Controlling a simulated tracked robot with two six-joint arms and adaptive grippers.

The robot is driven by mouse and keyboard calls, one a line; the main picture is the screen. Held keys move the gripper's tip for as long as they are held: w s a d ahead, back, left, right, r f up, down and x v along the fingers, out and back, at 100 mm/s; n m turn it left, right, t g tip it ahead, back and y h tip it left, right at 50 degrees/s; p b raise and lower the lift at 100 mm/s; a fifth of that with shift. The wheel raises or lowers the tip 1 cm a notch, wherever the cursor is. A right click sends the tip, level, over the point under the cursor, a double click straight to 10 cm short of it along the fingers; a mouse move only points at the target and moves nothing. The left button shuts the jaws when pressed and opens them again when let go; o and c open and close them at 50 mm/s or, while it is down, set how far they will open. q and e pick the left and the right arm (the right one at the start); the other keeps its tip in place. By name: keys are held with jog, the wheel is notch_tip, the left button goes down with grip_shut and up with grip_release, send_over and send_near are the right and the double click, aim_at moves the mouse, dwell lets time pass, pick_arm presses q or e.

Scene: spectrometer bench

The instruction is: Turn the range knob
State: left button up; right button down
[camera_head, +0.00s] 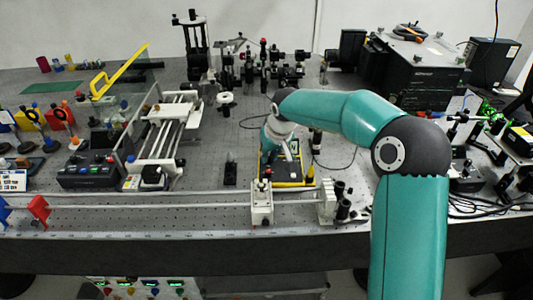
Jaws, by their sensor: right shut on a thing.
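A yellow and black meter (295,185) lies on the bench near the middle of the head view. My right gripper (276,158) reaches down onto it from above, at the end of the teal arm that comes in from the right. The gripper is shut on a small part at the meter's face, which fits the range knob. The knob itself is hidden behind the gripper, so its setting cannot be read. My left gripper is not in view.
A white rail carrier (262,203) stands just in front of the meter, on a long rail. A small black block (230,173) stands to the left. A white slide frame (165,135) is further left. Optics crowd the back, with a large black box (420,75) behind right.

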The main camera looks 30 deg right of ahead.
jog(key=shift+d+n+y+p, duration=0.15)
jog(key=shift+n+y+p, duration=0.4)
jog(key=shift+n, duration=0.95)
jog(key=c, duration=1.1)
grip_release()
jog(key=shift+s+r, duration=0.15)
jog(key=shift+r, duration=0.3)
jog(key=v, duration=1.1)
jog(key=shift+f, duration=0.1)
